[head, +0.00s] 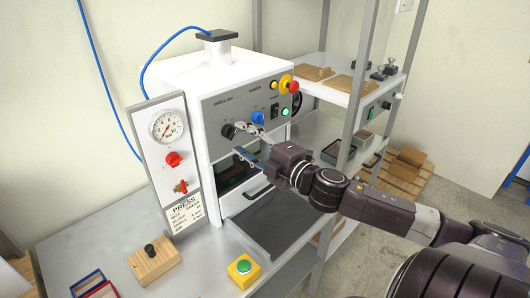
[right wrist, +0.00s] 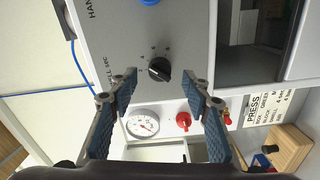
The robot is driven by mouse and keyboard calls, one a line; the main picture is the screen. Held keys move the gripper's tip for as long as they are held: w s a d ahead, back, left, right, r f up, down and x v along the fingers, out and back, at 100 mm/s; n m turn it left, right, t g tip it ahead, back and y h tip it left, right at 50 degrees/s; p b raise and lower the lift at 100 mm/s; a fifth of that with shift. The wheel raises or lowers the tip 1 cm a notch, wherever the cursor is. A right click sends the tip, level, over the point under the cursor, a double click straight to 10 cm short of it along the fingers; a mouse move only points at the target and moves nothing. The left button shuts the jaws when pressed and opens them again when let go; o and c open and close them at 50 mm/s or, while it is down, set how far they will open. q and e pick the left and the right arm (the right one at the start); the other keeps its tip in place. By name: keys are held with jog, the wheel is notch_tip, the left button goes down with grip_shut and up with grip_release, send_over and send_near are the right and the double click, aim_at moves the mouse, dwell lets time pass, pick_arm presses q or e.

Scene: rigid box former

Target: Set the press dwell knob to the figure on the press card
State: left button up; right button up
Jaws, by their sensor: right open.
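The dwell knob (head: 229,131) is a round black knob on the grey front panel of the white press. In the right wrist view the dwell knob (right wrist: 159,70) has a pale pointer line and a printed scale around it. My right gripper (head: 240,141) is open in front of the panel, and its blue-padded fingers show in the right wrist view (right wrist: 162,84). The knob appears just beyond and between the fingertips; I cannot tell whether they touch it. The press card (head: 185,212) is on the white side plate, headed PRESS; its figures are too small to read surely.
A blue knob (head: 257,117) sits to the right on the same panel. A red emergency button (head: 293,87) and a green button (head: 285,112) are farther right. A pressure gauge (head: 167,127) and red valve (head: 174,159) are on the side plate. A wooden block (head: 154,262) stands on the bench.

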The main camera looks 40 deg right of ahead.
jog(key=s, duration=0.8)
jog(key=shift+s+d, duration=0.2)
jog(key=shift+d, duration=0.1)
dwell(0.3)
